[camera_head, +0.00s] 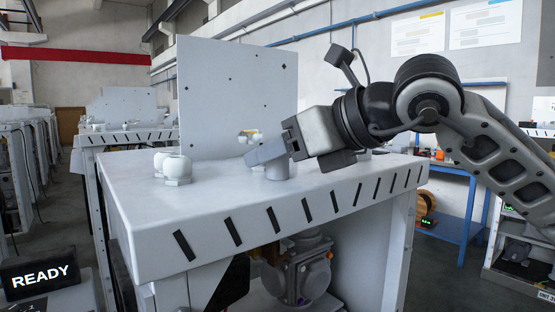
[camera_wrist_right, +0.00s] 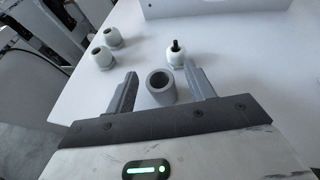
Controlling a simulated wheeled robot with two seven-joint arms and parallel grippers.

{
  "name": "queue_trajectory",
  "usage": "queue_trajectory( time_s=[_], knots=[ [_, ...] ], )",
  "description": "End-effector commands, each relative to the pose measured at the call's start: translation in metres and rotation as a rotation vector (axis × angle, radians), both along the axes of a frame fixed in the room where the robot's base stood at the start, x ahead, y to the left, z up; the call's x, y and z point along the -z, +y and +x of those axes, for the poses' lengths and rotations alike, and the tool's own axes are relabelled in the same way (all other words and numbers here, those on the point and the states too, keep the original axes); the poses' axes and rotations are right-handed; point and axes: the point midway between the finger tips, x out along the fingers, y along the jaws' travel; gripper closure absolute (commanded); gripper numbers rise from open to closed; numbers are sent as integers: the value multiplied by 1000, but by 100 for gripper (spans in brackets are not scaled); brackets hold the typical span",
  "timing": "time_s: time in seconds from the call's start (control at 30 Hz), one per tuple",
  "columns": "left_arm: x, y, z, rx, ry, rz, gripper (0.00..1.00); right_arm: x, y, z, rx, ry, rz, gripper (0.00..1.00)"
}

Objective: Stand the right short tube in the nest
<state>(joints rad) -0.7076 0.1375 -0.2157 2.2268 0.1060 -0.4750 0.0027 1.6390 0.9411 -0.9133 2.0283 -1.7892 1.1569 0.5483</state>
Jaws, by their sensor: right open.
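A grey short tube (camera_head: 277,169) stands upright on the white table top, below and just behind my right gripper's fingers in the head view. In the right wrist view the hollow tube (camera_wrist_right: 160,92) shows its open top between the two fingers. My right gripper (camera_wrist_right: 162,85) is open around it, with a gap on each side. It also shows in the head view (camera_head: 266,152), where its fingers hide the tube's upper part. White round nest-like holders (camera_head: 177,168) stand at the left, two together (camera_wrist_right: 100,57). Another white holder (camera_wrist_right: 177,55) has a black piece upright in it. My left gripper is out of view.
The white table (camera_head: 130,215) has black slots along its front edge. An upright white panel (camera_head: 235,90) stands at its back. The table's front left is bare. A blue side bench (camera_head: 455,200) stands at the right, beyond my right arm.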

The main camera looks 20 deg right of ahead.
Motion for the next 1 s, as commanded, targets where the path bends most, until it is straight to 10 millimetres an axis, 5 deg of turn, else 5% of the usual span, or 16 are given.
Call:
queue_trajectory(
  time_s=[0.27,0.47,1.0],
  knots=[
    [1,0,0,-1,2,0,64,2,2,3,0,1,1,46],
    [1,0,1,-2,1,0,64,2,2,3,0,1,1,95],
    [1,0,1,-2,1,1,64,-18,3,3,-1,-3,3,99]
  ],
)
